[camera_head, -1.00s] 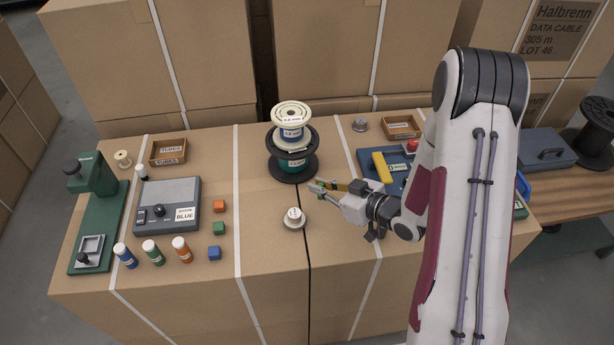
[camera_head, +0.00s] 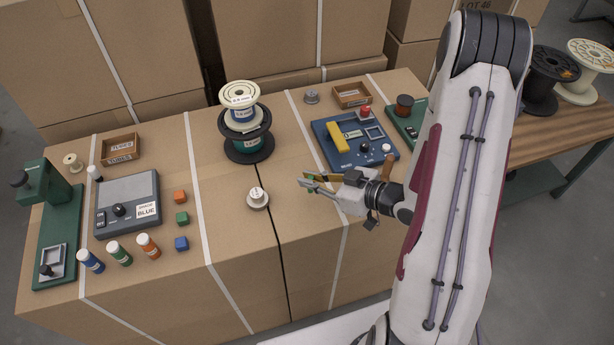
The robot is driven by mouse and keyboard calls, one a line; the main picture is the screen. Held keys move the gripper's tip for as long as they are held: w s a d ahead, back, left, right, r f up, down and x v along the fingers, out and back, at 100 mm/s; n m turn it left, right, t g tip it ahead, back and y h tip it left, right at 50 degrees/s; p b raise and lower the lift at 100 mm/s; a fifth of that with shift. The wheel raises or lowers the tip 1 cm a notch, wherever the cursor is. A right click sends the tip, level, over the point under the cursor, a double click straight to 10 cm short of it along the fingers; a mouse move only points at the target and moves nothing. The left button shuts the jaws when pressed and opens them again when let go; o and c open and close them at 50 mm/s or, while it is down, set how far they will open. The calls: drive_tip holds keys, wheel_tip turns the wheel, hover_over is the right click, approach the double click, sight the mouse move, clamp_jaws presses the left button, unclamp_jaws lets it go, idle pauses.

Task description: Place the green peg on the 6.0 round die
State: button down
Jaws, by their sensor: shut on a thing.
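My gripper (camera_head: 308,183) is above the front middle of the cardboard work surface, with its fingers pointing left. It is shut on a small green thing (camera_head: 311,178), which looks like the green peg; the fingers hide much of it. A round silver die (camera_head: 257,199) with a pale labelled top stands on the box to the left of the fingertips, apart from them. Another small round metal piece (camera_head: 311,97) stands at the back, left of an open box. The sizes on both are too small to read, so I cannot tell which is 6.0.
Stacked spools (camera_head: 246,137) stand behind the silver die. A blue device (camera_head: 355,138) with a yellow handle lies behind my gripper. A grey device (camera_head: 128,203), coloured cubes (camera_head: 181,218) and capped bottles (camera_head: 119,253) are on the left. The surface around the die is clear.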

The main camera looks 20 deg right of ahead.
drive_tip(key=shift+r, duration=0.1)
idle(0.6)
drive_tip(key=shift+r, duration=7.3)
drive_tip(key=m+t+h, duration=0.2)
drive_tip(key=m+h, duration=0.2)
drive_tip(key=h, duration=0.1)
hover_over(312, 92)
drive_tip(key=shift+s+a+f, duration=0.1)
drive_tip(key=shift+f, duration=2.35)
drive_tip(key=shift+f, duration=0.15)
drive_tip(key=shift+f, duration=3)
drive_tip(key=shift+f, duration=1.9)
